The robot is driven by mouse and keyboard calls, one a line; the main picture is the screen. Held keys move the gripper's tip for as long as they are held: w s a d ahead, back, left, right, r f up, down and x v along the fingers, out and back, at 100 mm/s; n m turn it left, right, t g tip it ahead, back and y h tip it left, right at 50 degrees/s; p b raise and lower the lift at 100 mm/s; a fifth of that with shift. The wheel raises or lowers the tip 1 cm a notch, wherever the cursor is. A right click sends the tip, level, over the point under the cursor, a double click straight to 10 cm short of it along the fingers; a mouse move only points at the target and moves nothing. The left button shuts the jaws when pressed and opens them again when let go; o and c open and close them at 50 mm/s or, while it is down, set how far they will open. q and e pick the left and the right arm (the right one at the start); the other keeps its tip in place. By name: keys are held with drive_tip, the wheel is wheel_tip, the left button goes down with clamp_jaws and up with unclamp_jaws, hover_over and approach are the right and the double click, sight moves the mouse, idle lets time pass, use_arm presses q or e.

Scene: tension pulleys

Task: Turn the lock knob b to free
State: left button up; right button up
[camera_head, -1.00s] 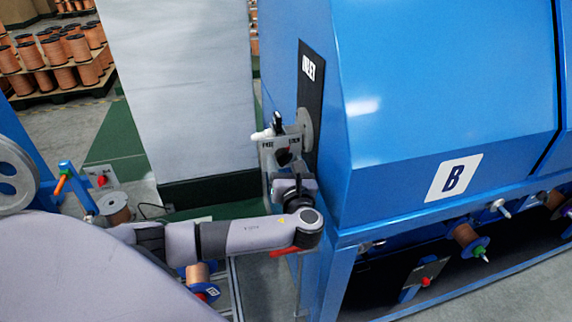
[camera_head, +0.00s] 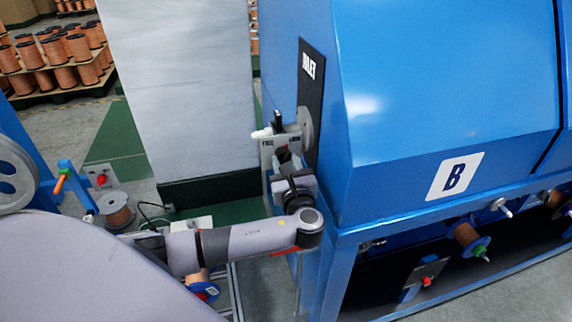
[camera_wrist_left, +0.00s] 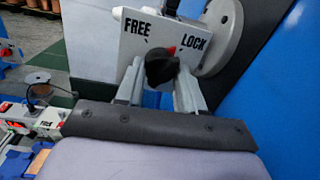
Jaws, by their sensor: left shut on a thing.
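The lock knob b (camera_wrist_left: 162,68) is a black knob on a pale plate (camera_wrist_left: 130,62) marked FREE at left and LOCK at right in the left wrist view. A small red mark shows just above the knob, between the two words. My left gripper (camera_wrist_left: 160,85) has its two grey fingers on either side of the knob and is shut on it. In the head view my left gripper (camera_head: 288,168) is at the plate (camera_head: 268,150) on the inlet side of blue machine B, and hides most of the knob. My right gripper is not in view.
Blue machine B (camera_head: 440,90) fills the right, close beside my left arm. A round grey flange (camera_wrist_left: 222,35) stands behind the plate. A pale grey column (camera_head: 185,90) is at the left. Copper spools (camera_head: 65,45) stand far back.

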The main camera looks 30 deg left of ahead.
use_arm(q)
drive_tip(key=n+b, duration=0.5)
drive_tip(key=n, duration=0.2)
drive_tip(key=n+y+b, duration=0.1)
drive_tip(key=n+b, duration=0.3)
drive_tip(key=n, duration=0.4)
drive_tip(key=shift+d+f+b, duration=0.15)
drive_tip(key=shift+f+b, duration=0.05)
drive_tip(key=shift+b, duration=0.2)
drive_tip(key=shift+n+g, duration=0.3)
drive_tip(key=o, duration=1)
drive_tip(key=shift+r, duration=0.1)
drive_tip(key=shift+o, duration=0.2)
drive_tip(key=v, duration=0.7)
drive_tip(key=shift+b, duration=0.35)
